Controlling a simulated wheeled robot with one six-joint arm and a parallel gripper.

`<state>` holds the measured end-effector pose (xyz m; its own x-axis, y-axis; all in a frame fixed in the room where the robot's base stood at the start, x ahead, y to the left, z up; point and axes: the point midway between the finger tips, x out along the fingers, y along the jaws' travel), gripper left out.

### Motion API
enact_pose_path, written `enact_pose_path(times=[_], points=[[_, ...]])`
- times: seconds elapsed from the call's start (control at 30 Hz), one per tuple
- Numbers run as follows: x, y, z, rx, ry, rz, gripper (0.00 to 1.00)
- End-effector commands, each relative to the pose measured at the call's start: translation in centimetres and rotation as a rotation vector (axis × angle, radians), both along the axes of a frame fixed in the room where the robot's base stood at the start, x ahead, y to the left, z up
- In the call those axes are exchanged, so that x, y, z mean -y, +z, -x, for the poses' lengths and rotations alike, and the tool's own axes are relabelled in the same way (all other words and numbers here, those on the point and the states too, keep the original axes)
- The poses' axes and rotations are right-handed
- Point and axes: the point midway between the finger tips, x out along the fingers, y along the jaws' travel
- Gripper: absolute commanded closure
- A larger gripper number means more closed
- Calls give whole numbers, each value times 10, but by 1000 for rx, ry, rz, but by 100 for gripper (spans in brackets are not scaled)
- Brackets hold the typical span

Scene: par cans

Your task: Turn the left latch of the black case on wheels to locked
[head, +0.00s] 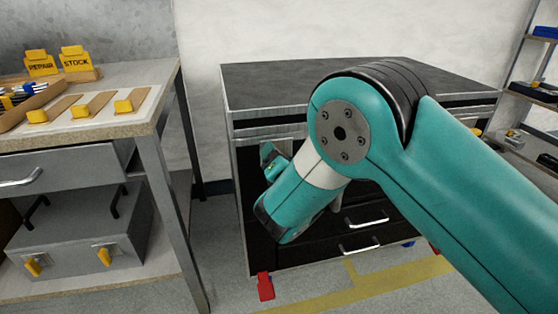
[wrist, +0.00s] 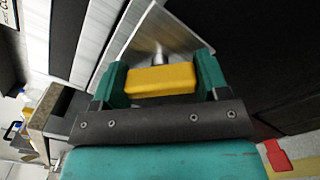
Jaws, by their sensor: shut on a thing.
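The black case on wheels (head: 300,85) stands against the wall, with a silver edge around its top. My gripper (head: 272,165) is at the left part of its front, just below the lid line, and my arm crosses in front of the case. In the wrist view, the yellow handle of the left latch (wrist: 163,80) sits between the two green fingers of my gripper, which is shut on it. A metal stem behind the handle meets a silver plate (wrist: 165,40). In the wrist view the handle lies crosswise between the fingers, slightly tilted. The latch's locked or unlocked marks cannot be made out.
A yellow piece (head: 477,132) shows at the case's right, partly behind my arm. A workbench (head: 150,75) with yellow blocks stands at the left, a grey case (head: 75,235) on its lower shelf. Shelving (head: 525,90) stands at the right. A red caster (head: 265,287) is below the case.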

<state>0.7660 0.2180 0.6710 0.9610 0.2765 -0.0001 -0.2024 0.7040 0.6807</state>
Motion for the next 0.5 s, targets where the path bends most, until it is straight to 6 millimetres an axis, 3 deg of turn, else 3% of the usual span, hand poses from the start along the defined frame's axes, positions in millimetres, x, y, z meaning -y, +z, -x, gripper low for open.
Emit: enact_pose_path(times=[0.5], points=[[1,-4,0,-134,-1,-464,56]])
